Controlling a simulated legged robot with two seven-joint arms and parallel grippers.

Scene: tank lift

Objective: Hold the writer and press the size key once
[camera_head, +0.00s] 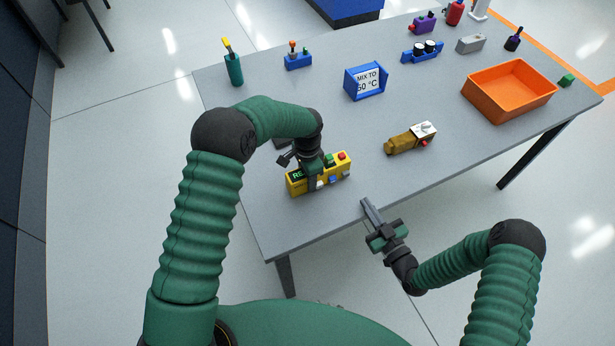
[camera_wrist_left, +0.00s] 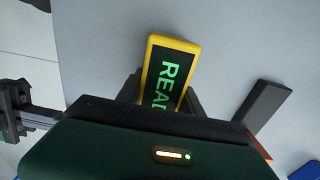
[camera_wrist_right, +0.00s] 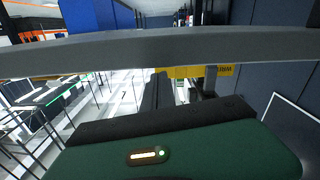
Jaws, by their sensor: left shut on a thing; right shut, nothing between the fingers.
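The writer is a yellow box (camera_head: 296,187) near the table's front edge, with a dark screen showing green letters. Its screen end also shows in the left wrist view (camera_wrist_left: 180,42). A red key (camera_head: 342,156), a green key and a blue key (camera_head: 333,179) show at its right end; I cannot read which is the size key. My left gripper (camera_head: 313,181) is shut around the writer's middle and hides part of its screen. My right gripper (camera_head: 368,206) is shut and empty at the table's front edge, right of the writer and apart from it.
An orange tray (camera_head: 493,114) sits at right. A dark block (camera_wrist_left: 262,101) lies beside the writer. The table between writer and sign is clear.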

